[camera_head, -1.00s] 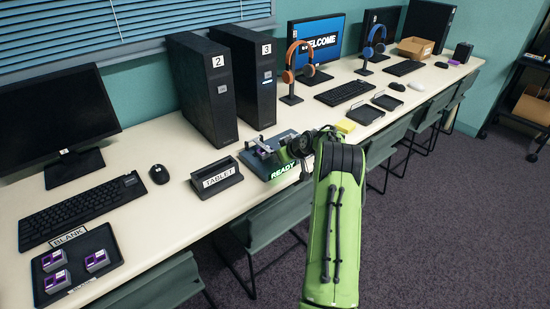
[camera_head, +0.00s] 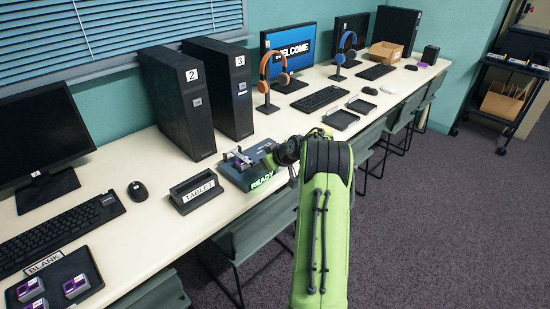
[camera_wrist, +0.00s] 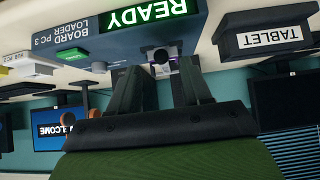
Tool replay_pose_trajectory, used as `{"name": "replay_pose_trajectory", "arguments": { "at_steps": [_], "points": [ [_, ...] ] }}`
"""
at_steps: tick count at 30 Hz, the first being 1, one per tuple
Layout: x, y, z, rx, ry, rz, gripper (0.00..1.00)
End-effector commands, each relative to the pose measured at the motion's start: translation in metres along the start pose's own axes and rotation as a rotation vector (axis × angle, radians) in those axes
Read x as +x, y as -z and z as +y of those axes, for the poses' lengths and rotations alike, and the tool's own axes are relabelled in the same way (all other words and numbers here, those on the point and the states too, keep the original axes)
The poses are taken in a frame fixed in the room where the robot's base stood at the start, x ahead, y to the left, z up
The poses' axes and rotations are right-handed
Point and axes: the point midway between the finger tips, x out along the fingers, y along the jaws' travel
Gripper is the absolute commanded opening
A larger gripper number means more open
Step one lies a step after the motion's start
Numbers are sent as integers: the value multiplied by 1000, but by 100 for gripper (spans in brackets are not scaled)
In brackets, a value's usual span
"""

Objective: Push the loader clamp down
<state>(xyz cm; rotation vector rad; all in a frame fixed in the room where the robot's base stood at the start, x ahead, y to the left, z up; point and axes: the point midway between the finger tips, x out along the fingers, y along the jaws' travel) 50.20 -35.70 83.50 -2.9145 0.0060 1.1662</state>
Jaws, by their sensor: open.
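The loader (camera_head: 236,177) is a dark blue-grey box with a green READY sign, on the table's front part before the towers. Its clamp (camera_head: 241,156) shows as a pale metal bar on top. I cannot tell its exact angle. In the wrist view, which is upside down, the loader (camera_wrist: 82,25) reads "BOARD LOADER PC 3". My gripper (camera_wrist: 161,66) is open, with its fingers apart on either side of a dark round knob and a purple part on the loader. I cannot tell whether they touch.
A tablet holder (camera_head: 195,191) stands just left of the loader. Towers 2 (camera_head: 176,103) and 3 (camera_head: 223,88) stand behind it. Orange headphones (camera_head: 270,80) and black trays (camera_head: 340,119) are to the right. A board tray (camera_head: 90,267) is at the lower left.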

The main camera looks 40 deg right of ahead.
Motion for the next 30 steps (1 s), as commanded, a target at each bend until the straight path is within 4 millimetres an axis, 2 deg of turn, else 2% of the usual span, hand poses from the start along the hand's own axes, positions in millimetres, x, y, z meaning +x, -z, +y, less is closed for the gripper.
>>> {"name": "replay_pose_trajectory", "arguments": {
  "at_steps": [1, 6, 12, 16, 30],
  "points": [
    [-19, 3, 1, 3, -4, 1, 48],
    [-67, 2, 1, 3, -3, 0, 48],
    [-103, 0, 0, 2, -1, -2, 48],
    [-110, 0, 0, 2, 0, -2, 48],
    [-110, -1, 0, 1, 1, -2, 48]
  ]
}}
